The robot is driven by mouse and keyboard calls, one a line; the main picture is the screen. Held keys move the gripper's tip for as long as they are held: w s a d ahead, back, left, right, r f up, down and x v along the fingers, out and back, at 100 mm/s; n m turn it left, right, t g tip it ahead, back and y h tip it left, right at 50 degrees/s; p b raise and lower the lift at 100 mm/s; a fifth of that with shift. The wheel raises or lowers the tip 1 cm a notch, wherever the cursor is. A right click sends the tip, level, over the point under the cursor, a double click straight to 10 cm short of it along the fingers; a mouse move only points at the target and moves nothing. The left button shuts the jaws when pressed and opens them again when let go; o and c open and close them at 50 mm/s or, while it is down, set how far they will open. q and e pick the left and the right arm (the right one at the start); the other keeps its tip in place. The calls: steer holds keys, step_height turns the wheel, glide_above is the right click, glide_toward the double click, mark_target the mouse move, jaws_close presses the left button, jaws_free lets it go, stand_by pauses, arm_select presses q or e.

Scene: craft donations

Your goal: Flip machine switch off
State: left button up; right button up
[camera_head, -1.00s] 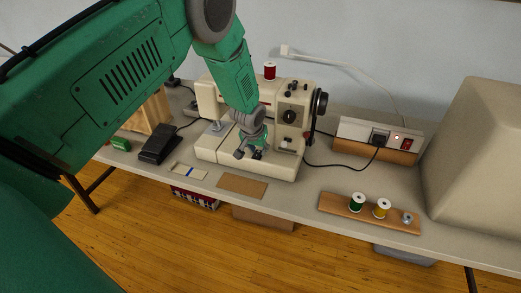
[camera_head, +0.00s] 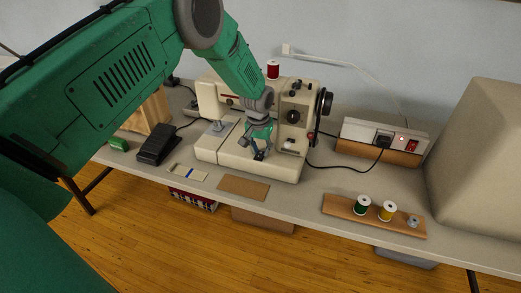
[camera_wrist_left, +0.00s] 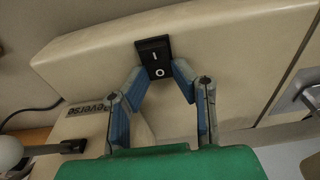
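The cream sewing machine (camera_head: 209,101) stands on the table. In the left wrist view a black rocker switch (camera_wrist_left: 154,57), marked I and O, sits on the machine's cream body (camera_wrist_left: 225,40). My left gripper (camera_head: 259,155) is low in front of the machine in the head view, where that switch cannot be made out. In the wrist view my left gripper (camera_wrist_left: 158,72) has its two blue-padded fingers apart and empty. Their tips lie on either side of the switch's lower end; contact cannot be told. My right gripper is out of view.
A power strip (camera_head: 357,131) with a red switch (camera_head: 411,146) and plugged cord stands right of the machine. A wooden spool holder (camera_head: 345,207), black foot pedal (camera_head: 156,144), brown card (camera_head: 243,188) and large beige cover (camera_head: 486,150) also occupy the table.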

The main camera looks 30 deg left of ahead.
mark_target(259, 155)
arm_select(q)
steer(key=shift+o, duration=1.4)
steer(key=shift+s+a+f, duration=0.1)
steer(key=shift+s+f, duration=0.05)
steer(key=shift+d, duration=0.2)
steer(key=shift+r, duration=0.65)
step_height(259, 155, up, 11)
steer(key=s, duration=0.1)
steer(key=shift+s+d+f, duration=0.15)
steer(key=shift+d, duration=0.05)
